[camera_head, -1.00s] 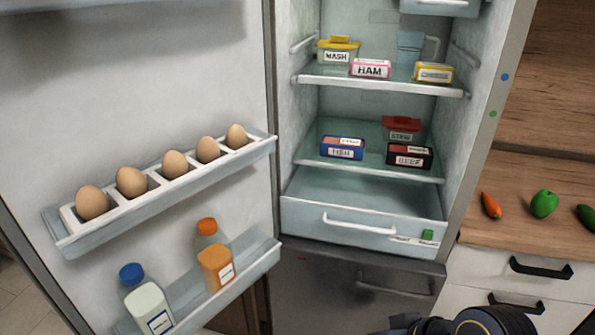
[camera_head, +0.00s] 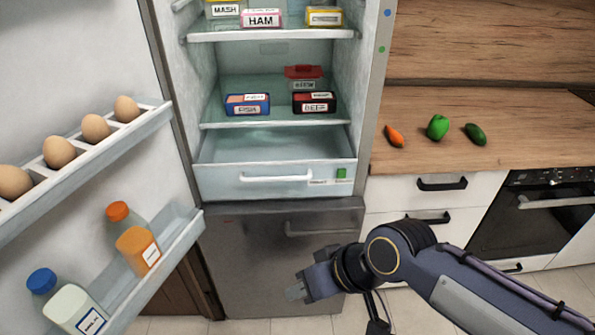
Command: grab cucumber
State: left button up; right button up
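The cucumber (camera_head: 475,134) is small and dark green. It lies on the wooden countertop (camera_head: 545,128) at the right, to the right of a green pepper (camera_head: 437,127) and a carrot (camera_head: 394,136). My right gripper (camera_head: 294,293) is low in front of the fridge's lower door, well below and to the left of the cucumber, and touches none of the vegetables. Its fingertips are small and seen edge-on, so I cannot tell whether it is open or shut. My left gripper is not in view.
The fridge stands open, with its door (camera_head: 75,80) at the left holding eggs and bottles. Food boxes sit on its shelves, above a drawer (camera_head: 275,180). Drawers with black handles (camera_head: 442,184) and an oven (camera_head: 545,215) are under the countertop. The counter around the vegetables is clear.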

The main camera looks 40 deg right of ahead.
aim_at(474, 130)
jog(key=z, duration=2.35)
jog(key=u, duration=0.3)
jog(key=i+l+u, duration=0.1)
jog(key=u, duration=0.35)
jog(key=i+l+u, duration=0.1)
jog(key=l+u, duration=0.15)
jog(key=u, duration=0.2)
jog(key=l+u, duration=0.2)
jog(key=u, duration=0.25)
jog(key=i+l+u, duration=0.1)
jog(key=l+u, duration=0.15)
jog(key=u, duration=0.2)
jog(key=l+u, duration=0.15)
jog(key=l, duration=0.3)
jog(key=k+l+u, duration=0.15)
jog(key=l, duration=0.35)
jog(key=l+u, duration=0.15)
jog(key=l, duration=0.3)
jog(key=k+l+u, duration=0.1)
jog(key=l, duration=0.35)
jog(key=k+l+u, duration=0.15)
jog(key=l, duration=0.3)
jog(key=k+l+u, duration=0.15)
jog(key=l, duration=0.3)
jog(key=k+l, duration=0.1)
jog(key=l, duration=0.3)
jog(key=k+l, duration=0.15)
jog(key=l, duration=0.25)
